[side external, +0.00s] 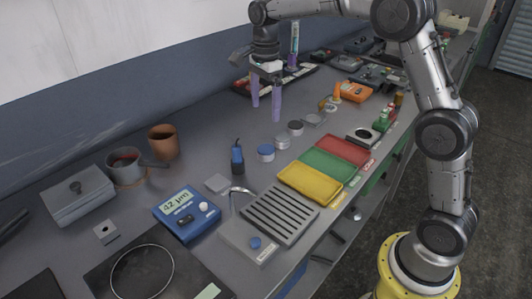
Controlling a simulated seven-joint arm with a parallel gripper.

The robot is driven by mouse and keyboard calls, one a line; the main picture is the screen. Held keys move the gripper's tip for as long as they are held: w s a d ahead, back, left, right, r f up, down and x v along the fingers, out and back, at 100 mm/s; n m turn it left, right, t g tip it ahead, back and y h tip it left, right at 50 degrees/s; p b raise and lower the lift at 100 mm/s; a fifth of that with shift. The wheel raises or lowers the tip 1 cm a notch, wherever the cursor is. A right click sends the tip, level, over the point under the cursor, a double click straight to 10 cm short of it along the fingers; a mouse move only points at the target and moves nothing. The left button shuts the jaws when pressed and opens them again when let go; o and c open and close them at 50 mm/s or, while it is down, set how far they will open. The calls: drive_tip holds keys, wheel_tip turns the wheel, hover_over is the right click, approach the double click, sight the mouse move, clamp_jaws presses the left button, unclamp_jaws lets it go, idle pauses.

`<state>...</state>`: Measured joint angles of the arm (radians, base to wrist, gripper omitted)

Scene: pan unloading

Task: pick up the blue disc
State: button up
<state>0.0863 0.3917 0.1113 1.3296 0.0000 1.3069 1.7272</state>
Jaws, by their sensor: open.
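My gripper (266,112) is above the back part of the bench, with two purple fingers pointing down and apart. Nothing shows between them. It is well behind and above the blue disc, and apart from the blue-topped tin.
A ribbed grey tray (279,214) adjoins the plate. A blue meter (187,214) stands left of it. Yellow (310,182), green (332,164) and red (344,149) trays lie to the right. A blue-and-black upright tool (237,158) stands mid-bench.

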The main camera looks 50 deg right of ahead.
hover_over(267, 148)
wheel_tip(267, 148, down, 8)
drive_tip(key=shift+w+a+f, duration=0.1)
drive_tip(key=shift+w+f, duration=0.05)
drive_tip(key=shift+f, duration=0.05)
drive_tip(key=shift+s+f, duration=0.2)
drive_tip(key=shift+f, duration=2.45)
drive_tip(key=shift+c, duration=0.2)
drive_tip(key=shift+r, duration=0.1)
clamp_jaws()
